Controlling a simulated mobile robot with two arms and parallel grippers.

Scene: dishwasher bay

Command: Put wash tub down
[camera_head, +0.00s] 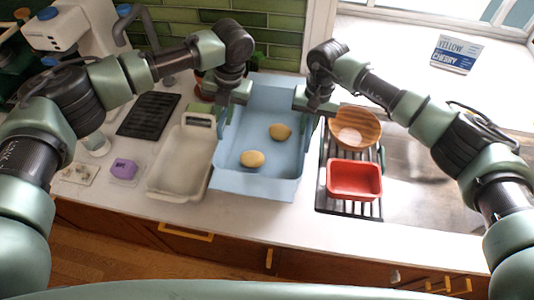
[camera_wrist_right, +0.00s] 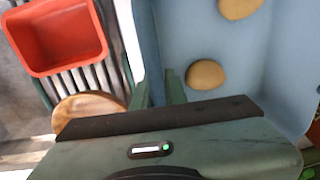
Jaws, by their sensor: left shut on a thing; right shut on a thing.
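The wash tub (camera_head: 250,186) is a light blue rectangular basin with two yellow-brown round items (camera_head: 252,158) inside. It is over the counter between the white tray and the drying rack; I cannot tell whether its base touches the counter. My left gripper (camera_head: 223,112) is shut on its left wall near the back. My right gripper (camera_head: 311,114) is shut on its right wall near the back. In the right wrist view the tub's blue wall (camera_wrist_right: 147,40) runs between the green fingers (camera_wrist_right: 158,90), and the fingertips are partly hidden.
A white tray (camera_head: 165,193) stands close on the left. A black slatted rack (camera_head: 335,212) on the right holds a red basin (camera_head: 354,180) and a wooden bowl (camera_head: 368,124). A purple item (camera_head: 123,169) lies further left. Bare counter (camera_head: 240,215) shows in front.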

